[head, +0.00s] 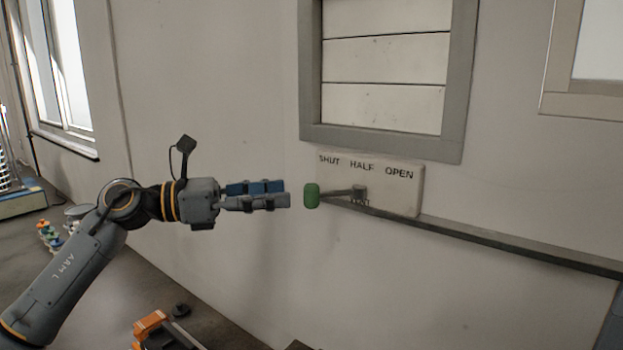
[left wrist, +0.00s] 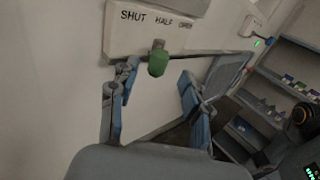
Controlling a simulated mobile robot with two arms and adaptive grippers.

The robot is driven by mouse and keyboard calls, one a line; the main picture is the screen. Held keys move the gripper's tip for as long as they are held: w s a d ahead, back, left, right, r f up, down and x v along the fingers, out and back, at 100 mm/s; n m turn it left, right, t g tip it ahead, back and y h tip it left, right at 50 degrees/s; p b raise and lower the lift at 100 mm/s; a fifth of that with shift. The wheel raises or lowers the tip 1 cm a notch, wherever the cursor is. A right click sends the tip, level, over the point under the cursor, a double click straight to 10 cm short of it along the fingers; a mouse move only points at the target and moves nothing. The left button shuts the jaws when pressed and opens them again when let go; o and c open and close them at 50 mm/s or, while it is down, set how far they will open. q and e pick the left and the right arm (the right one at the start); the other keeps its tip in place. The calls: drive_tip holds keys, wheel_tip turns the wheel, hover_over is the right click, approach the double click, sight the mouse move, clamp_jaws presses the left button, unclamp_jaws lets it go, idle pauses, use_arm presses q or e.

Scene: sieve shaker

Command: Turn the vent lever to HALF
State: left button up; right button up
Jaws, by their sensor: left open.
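The vent lever has a green knob (head: 311,196) on a grey arm that reaches left from its pivot on a white plate (head: 400,194). The plate carries the words SHUT, HALF and OPEN. The knob is at the left, below and slightly left of SHUT. My left gripper (head: 289,194) is open just left of the knob, with its fingers pointing at it. In the left wrist view the green knob (left wrist: 158,63) appears ahead, between the two spread fingertips and closer to the left one. I see no contact. My right gripper is not in view.
A louvred vent (head: 384,80) in a grey frame is above the plate. A grey rail (head: 520,248) runs along the wall to the right. Orange and dark items (head: 160,328) lie low in front. Shelves (left wrist: 265,115) show at right in the left wrist view.

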sight(306, 185)
use_arm(q)
drive_tip(key=p+x, duration=0.2)
drive_tip(key=x, duration=0.4)
drive_tip(key=shift+r, duration=0.1)
drive_tip(key=shift+w+d, duration=0.1)
drive_tip(key=shift+d, duration=0.35)
clamp_jaws()
